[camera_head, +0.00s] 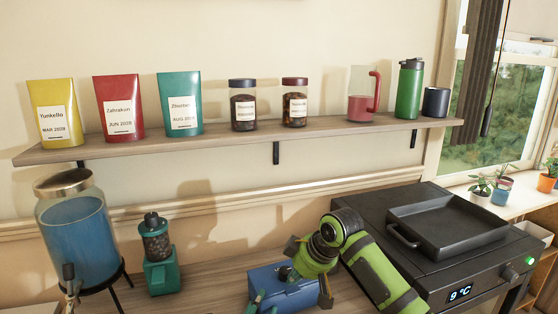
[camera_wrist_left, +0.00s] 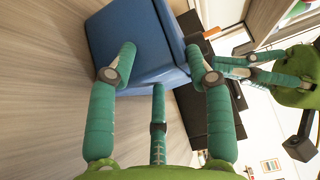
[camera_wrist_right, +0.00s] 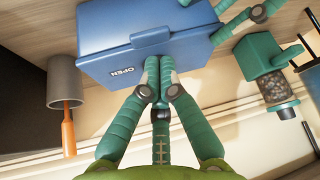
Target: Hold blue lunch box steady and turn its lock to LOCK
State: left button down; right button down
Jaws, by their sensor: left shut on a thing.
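The blue lunch box (camera_head: 290,288) stands on the counter, partly hidden by my arms. My left gripper (camera_wrist_left: 168,62) is shut on the lunch box, with fingers on opposite sides of it. In the right wrist view the lunch box (camera_wrist_right: 105,35) shows the word OPEN (camera_wrist_right: 122,71) on its front, beside a raised blue lock tab (camera_wrist_right: 150,37). My right gripper (camera_wrist_right: 153,65) has its fingers together, tips at the box front close to the lock tab. I cannot tell whether they touch it. No grip on the tab shows.
A teal grinder (camera_head: 160,262) and a blue drink dispenser (camera_head: 80,235) stand left of the box. A black oven with a tray (camera_head: 450,235) stands at the right. A shelf (camera_head: 230,143) with bags and jars runs above. A grey cup (camera_wrist_right: 61,82) holds an orange-handled tool.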

jog(key=shift+w+a, duration=0.2)
jog(key=shift+w, duration=0.3)
dwell(0.5)
jog(key=shift+w+d, duration=0.15)
jog(key=shift+d, duration=0.1)
dwell(0.4)
jog(key=shift+w+d, duration=0.4)
jog(key=shift+w, duration=0.15)
jog(key=shift+w, duration=0.1)
jog(key=shift+d, duration=0.15)
dwell(0.3)
jog(key=shift+s+d, duration=0.2)
notch_tip(320, 180, up, 6)
dwell(0.5)
jog(key=shift+s, duration=0.1)
